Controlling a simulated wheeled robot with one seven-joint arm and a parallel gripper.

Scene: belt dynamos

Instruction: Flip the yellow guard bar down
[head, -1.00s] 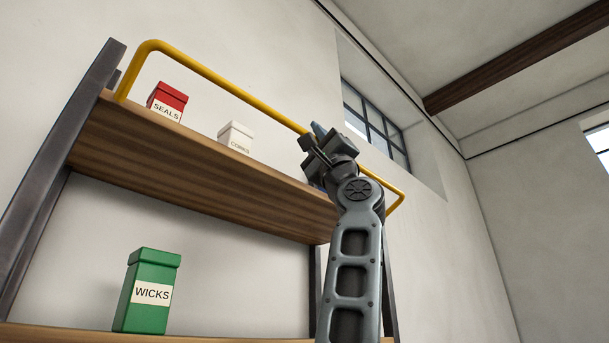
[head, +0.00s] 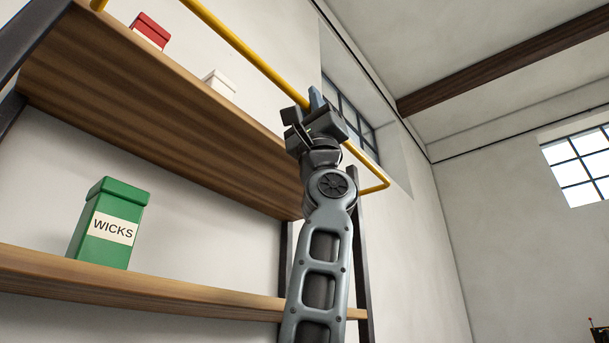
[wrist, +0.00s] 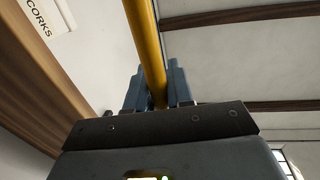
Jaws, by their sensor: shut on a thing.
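The yellow guard bar (head: 250,57) runs along the front of the upper shelf, raised above its edge, and bends down toward the shelf at its right end. My gripper (head: 315,99) is at the bar, right of its middle. In the wrist view, the bar (wrist: 146,45) passes between the two blue-grey fingers of my gripper (wrist: 157,88), which are shut on it. Part of the bar is hidden behind my gripper, and its left end is cut off at the top of the head view.
The upper shelf (head: 150,100) holds a red box (head: 150,31) and a white box (head: 220,84), whose CORKS label shows in the wrist view. A green WICKS box (head: 108,225) stands on the lower shelf (head: 130,285). A dark upright (head: 361,250) is right of my arm; the right side is open.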

